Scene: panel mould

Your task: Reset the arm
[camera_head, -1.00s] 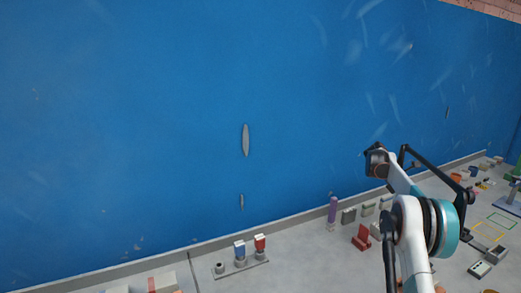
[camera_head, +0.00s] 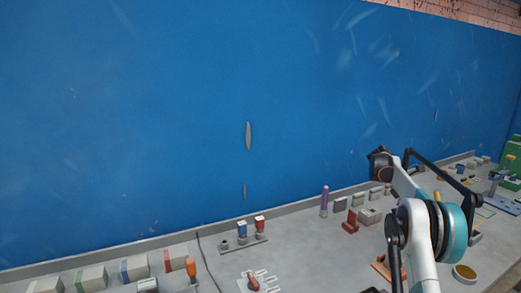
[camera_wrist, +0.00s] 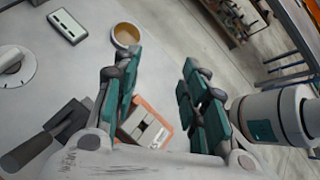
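My arm shows at the right of the head view, with its white and teal joint in front of the table. My gripper (camera_wrist: 157,95) shows in the wrist view with its two teal-padded fingers well apart. Nothing is held between the fingers. Below and beyond them the wrist view shows the table top and, past its edge, the floor. The gripper's fingertips are not clear in the head view.
The grey table (camera_head: 330,262) runs along a blue wall (camera_head: 130,110). On it are a purple bottle-like object (camera_head: 324,200), a red block (camera_head: 350,222) and a round container (camera_head: 464,273). The round container also shows in the wrist view (camera_wrist: 126,35), near an orange-edged piece (camera_wrist: 160,111).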

